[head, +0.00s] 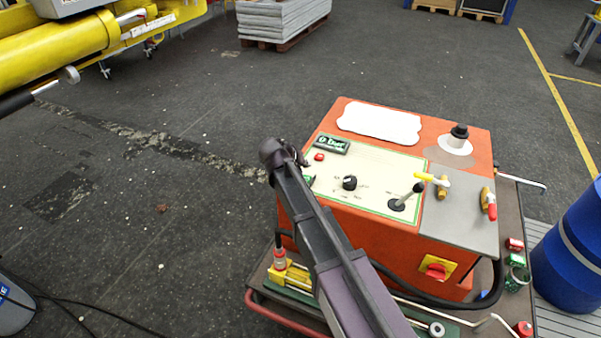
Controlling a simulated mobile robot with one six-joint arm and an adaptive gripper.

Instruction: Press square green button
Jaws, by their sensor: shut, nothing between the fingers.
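The orange control box (390,233) has a pale panel on its sloped top. A small green button (309,180) shows at the panel's left edge, partly hidden behind my arm; its full shape cannot be seen. A red button (319,156) sits just above it. My gripper (301,158) is a small dark shape at the end of my arm, by the panel's upper left corner. It is shut and empty, close to the red and green buttons. I cannot tell whether it touches the panel.
The panel also carries a black knob (349,183) and a joystick (404,198). Yellow-handled valves (433,180) and a red-handled valve (489,203) stand at right. A red switch (436,271) is on the front. A blue barrel (573,255) stands right. The floor at left is mostly clear.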

